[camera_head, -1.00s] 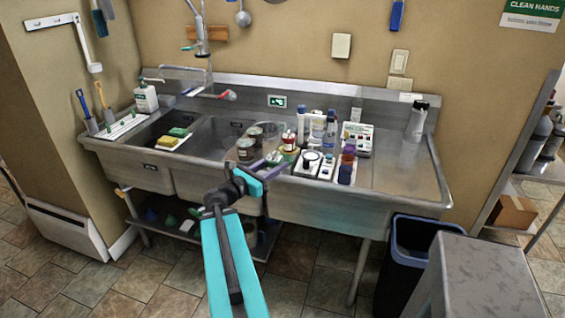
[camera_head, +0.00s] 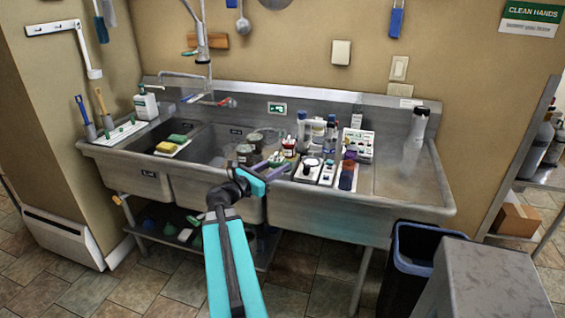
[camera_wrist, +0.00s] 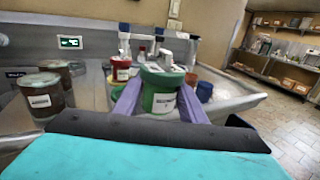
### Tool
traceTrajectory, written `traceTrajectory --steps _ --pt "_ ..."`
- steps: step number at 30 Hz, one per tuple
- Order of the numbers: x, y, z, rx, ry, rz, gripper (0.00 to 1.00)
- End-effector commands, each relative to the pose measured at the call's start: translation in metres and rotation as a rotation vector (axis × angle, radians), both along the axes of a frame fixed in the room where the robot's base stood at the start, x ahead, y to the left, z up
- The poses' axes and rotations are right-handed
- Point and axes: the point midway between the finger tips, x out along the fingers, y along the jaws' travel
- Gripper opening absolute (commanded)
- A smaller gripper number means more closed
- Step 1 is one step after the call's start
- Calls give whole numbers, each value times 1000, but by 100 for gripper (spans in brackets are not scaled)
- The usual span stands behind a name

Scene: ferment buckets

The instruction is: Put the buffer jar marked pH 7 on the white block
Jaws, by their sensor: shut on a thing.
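My gripper (camera_wrist: 160,92) has two purple fingers shut on a green jar (camera_wrist: 161,90) with a pale label; I cannot read the label. In the head view my gripper (camera_head: 268,166) is over the front edge of the sink, and the jar is hard to make out there. A red jar (camera_wrist: 121,69) with a white label stands behind and to the left of the held jar. A white block with a dark round top part (camera_head: 308,169) sits right of my gripper; I cannot tell if it is the task's block.
Two dark lidded jars (camera_wrist: 42,94) stand to the left in the basin area. The right drainboard (camera_head: 395,190) is mostly clear. A dark bin (camera_head: 412,262) stands in front.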

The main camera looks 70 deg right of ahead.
Motion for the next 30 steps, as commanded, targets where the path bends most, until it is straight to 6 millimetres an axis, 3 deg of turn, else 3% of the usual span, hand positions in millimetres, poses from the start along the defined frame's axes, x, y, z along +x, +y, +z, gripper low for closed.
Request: traceTrajectory --steps 30 --pt "19 -106 -7 -1 1 -1 11"
